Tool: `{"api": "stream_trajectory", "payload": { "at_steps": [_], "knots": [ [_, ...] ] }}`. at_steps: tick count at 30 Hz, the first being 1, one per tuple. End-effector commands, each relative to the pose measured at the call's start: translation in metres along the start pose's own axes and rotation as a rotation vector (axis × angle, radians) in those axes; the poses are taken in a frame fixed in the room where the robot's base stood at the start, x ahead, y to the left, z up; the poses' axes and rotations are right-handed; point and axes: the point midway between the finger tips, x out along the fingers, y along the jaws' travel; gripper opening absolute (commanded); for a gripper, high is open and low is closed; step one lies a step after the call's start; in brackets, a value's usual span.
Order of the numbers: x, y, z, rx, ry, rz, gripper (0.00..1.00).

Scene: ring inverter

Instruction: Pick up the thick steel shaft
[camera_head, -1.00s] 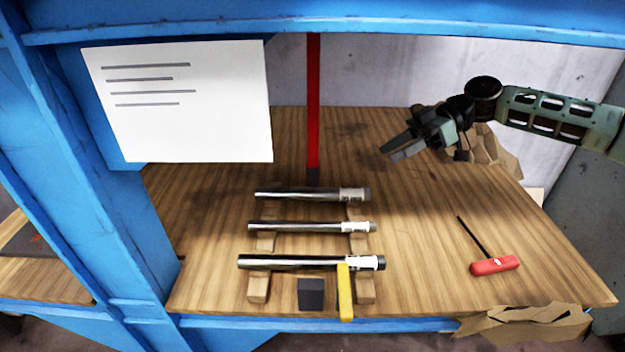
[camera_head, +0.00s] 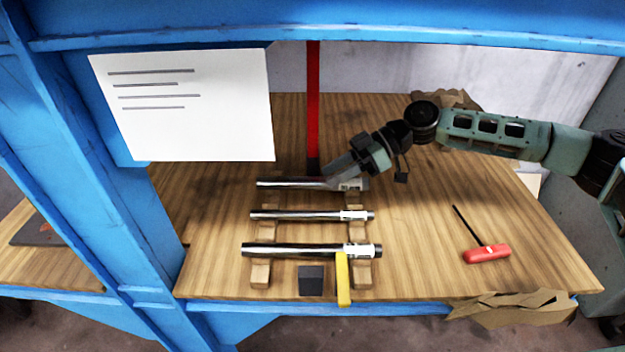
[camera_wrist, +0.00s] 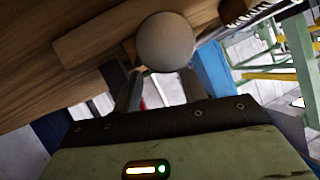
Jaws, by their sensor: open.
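Three steel shafts lie side by side across wooden rests: a back one (camera_head: 290,184), a thinner middle one (camera_head: 295,215) and a front one (camera_head: 290,250). The back and front shafts look thicker than the middle one. My gripper (camera_head: 334,178) is open at the right part of the back shaft, overlapping it in the head view. In the wrist view, the round grey end of a shaft (camera_wrist: 165,42) shows just beyond and between the fingers of my gripper (camera_wrist: 160,88). Whether the fingers touch the shaft cannot be told.
A yellow bar (camera_head: 343,280) rests by the front shaft, with a dark block (camera_head: 311,281) beside it. A red-handled tool (camera_head: 487,253) lies on the right of the wooden table (camera_head: 420,260). A red post (camera_head: 313,110) stands behind. A white sheet (camera_head: 190,105) hangs at left.

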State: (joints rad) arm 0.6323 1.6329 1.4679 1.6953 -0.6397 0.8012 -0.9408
Motion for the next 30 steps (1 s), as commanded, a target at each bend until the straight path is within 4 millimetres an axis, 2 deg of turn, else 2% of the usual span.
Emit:
{"api": "stream_trajectory", "payload": {
  "at_steps": [3, 6, 14, 15, 19, 20, 30],
  "knots": [
    [0.018, -0.001, -0.003, 0.001, 0.002, -0.003, 0.42],
    [0.028, -0.001, -0.002, 0.002, 0.0, -0.003, 0.42],
    [0.032, 0.0, -0.001, 0.001, 0.0, 0.0, 0.42],
    [0.032, 0.0, -0.001, 0.001, 0.0, 0.0, 0.39],
    [0.032, 0.0, -0.001, 0.001, 0.0, 0.0, 0.03],
    [0.032, 0.0, -0.001, 0.001, 0.0, 0.0, 0.0],
    [0.032, 0.0, -0.001, -0.001, 0.0, 0.0, 0.0]
  ]
}}
